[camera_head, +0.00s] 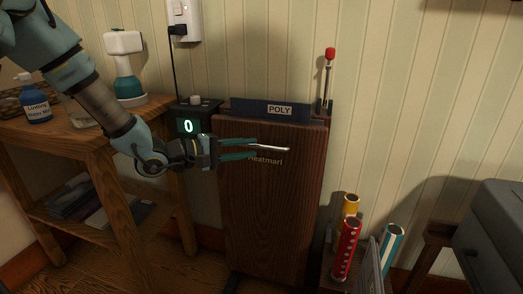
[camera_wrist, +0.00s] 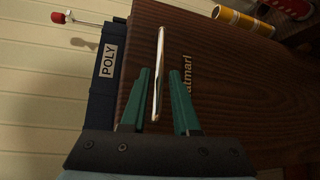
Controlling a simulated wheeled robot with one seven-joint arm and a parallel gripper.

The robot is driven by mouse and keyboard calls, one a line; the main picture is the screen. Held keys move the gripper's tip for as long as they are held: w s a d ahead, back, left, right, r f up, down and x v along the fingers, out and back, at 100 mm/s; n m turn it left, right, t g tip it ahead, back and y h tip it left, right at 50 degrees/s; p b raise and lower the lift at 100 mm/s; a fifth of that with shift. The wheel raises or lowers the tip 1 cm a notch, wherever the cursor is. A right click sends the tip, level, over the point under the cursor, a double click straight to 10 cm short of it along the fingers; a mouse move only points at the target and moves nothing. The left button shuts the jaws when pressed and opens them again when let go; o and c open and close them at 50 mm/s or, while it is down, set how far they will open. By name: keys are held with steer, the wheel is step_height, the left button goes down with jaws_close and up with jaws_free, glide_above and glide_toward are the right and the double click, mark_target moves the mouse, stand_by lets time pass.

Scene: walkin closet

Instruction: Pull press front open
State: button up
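The press is a tall dark wood-grain unit whose front panel (camera_head: 268,215) carries a "Heatmarl" label and stands upright, close against the dark body behind it. A slim silver handle bar (camera_head: 274,147) sits on the upper front; it also shows in the wrist view (camera_wrist: 161,60). My gripper (camera_head: 254,148) is at the upper front of the press, its green fingers reaching from the left. In the wrist view my gripper (camera_wrist: 162,78) is open, with the near end of the bar between its fingers, closer to the left finger. A gap shows to the right finger. Contact with the left finger cannot be told.
A wooden side table (camera_head: 95,135) with bottles stands at left. A control box (camera_head: 190,127) showing "0" is beside the press. A red-knobbed lever (camera_head: 329,70) rises at its top right. Coloured tubes (camera_head: 346,250) and a grey case (camera_head: 500,225) stand at right.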

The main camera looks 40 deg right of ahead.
mark_target(262, 147)
steer(key=shift+b+x, duration=0.3)
steer(key=shift+x, duration=2.15)
jaws_close()
steer(key=shift+f, duration=0.1)
